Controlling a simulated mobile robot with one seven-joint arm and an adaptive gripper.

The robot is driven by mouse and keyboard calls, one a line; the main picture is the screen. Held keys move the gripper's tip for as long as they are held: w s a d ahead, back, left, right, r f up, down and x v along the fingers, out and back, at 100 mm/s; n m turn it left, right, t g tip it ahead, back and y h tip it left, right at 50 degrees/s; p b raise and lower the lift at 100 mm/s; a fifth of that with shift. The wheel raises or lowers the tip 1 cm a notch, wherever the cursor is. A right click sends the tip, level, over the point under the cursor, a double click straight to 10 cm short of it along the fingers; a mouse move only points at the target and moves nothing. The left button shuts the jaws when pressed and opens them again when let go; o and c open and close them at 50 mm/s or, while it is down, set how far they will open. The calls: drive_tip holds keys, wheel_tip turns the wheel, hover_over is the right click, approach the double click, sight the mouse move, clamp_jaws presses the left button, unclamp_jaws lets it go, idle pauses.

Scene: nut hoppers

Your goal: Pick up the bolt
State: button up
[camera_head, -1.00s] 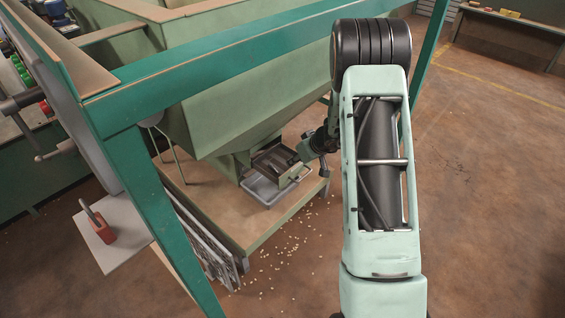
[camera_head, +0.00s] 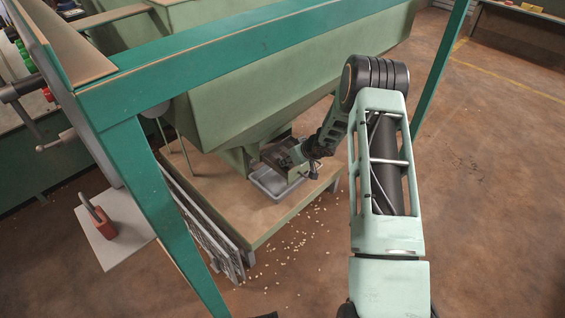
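My arm reaches from the right to the outlet chute (camera_head: 277,156) at the bottom of the green hopper (camera_head: 270,90). My gripper (camera_head: 297,160) is at the chute's mouth, above the grey tray (camera_head: 262,189). It is small and dark here, and I cannot tell whether its fingers are open or shut or whether they touch anything. I cannot make out a bolt; it is too small to see or hidden by the chute or the gripper.
A teal frame (camera_head: 215,62) crosses in front of the hopper, with a post on each side. The tray stands on a brown platform (camera_head: 225,200). Pale nuts (camera_head: 300,232) lie scattered on the floor. A red padlock-like object (camera_head: 103,224) sits on a plate at left.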

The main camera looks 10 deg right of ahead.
drive_tip(key=shift+x, duration=1.85)
drive_tip(key=shift+w+a, duration=0.1)
clamp_jaws()
